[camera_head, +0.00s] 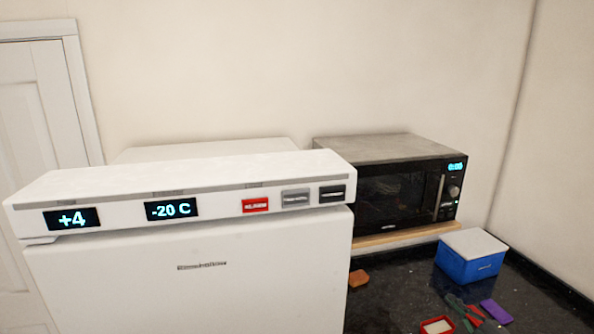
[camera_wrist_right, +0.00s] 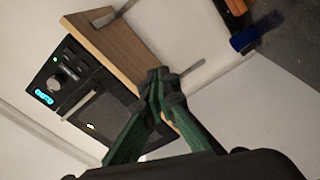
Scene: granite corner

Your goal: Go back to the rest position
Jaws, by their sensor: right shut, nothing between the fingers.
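My right gripper (camera_wrist_right: 158,82) shows in the wrist view with its green fingers leaning together and their dark tips meeting. It is shut and empty. Behind the tips are the microwave (camera_wrist_right: 97,118) and a wooden board (camera_wrist_right: 105,45), both tilted in this view. In the head view, a small dark green shape (camera_head: 456,302) near the bottom right, among the small coloured items, looks like the fingers of this gripper, but it is too small to be sure. My left gripper is in neither view.
A white appliance (camera_head: 200,285) with lit displays fills the left front. The microwave (camera_head: 395,195) stands behind it on the board (camera_head: 405,236). On the dark counter (camera_head: 385,300) are a blue box (camera_head: 468,266) with a white lid, a purple item (camera_head: 496,311), a red-rimmed tray (camera_head: 424,329) and an orange-brown piece (camera_head: 358,278).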

